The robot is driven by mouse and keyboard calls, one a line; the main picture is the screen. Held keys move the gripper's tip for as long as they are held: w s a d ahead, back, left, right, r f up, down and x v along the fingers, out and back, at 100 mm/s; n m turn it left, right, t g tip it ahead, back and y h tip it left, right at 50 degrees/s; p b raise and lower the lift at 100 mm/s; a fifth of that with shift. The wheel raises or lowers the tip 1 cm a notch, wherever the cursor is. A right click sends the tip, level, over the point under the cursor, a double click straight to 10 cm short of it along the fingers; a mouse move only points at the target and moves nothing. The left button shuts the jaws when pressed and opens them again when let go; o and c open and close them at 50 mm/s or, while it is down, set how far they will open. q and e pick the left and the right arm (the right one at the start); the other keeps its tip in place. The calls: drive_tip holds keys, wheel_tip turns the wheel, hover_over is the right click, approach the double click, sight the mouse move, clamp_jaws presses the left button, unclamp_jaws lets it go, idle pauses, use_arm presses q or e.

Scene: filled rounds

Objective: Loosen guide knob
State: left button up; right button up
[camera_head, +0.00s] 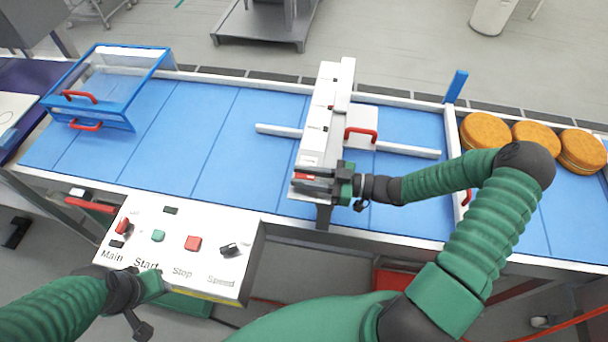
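A white machine unit (323,120) stands across the blue conveyor (215,130), with light guide bars to its left and right (405,150). A red handle (361,133) is on its right side. My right gripper (325,186) is at the unit's near end, close to a small red and dark part. The gripper covers this spot, so I cannot make out the guide knob or whether the fingers are closed on it. My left gripper (150,300) is low at the left, by the front edge of the control box (200,215); its fingers are unclear.
The control box has a green start button (158,236), a red stop button (193,243) and a dark speed knob (232,248). A clear blue-framed cover (125,85) is at the left. Several orange-brown rounds (487,131) lie at the right. The left belt is clear.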

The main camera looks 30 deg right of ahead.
clamp_jaws()
drive_tip(key=shift+f+n+b, duration=0.15)
drive_tip(key=shift+n+b, duration=0.15)
drive_tip(key=shift+b, duration=0.1)
drive_tip(key=n+g+y+b, duration=0.1)
drive_tip(key=g, duration=0.1)
drive_tip(key=n+g+y+b, duration=0.1)
drive_tip(key=n+g+b, duration=0.1)
drive_tip(key=shift+f+g+y, duration=0.1)
drive_tip(key=shift+g+y, duration=0.2)
drive_tip(key=shift+r+n+g+b, duration=0.3)
drive_tip(key=shift+n+g, duration=0.2)
drive_tip(key=shift+g, duration=0.3)
drive_tip(key=shift+d, duration=0.1)
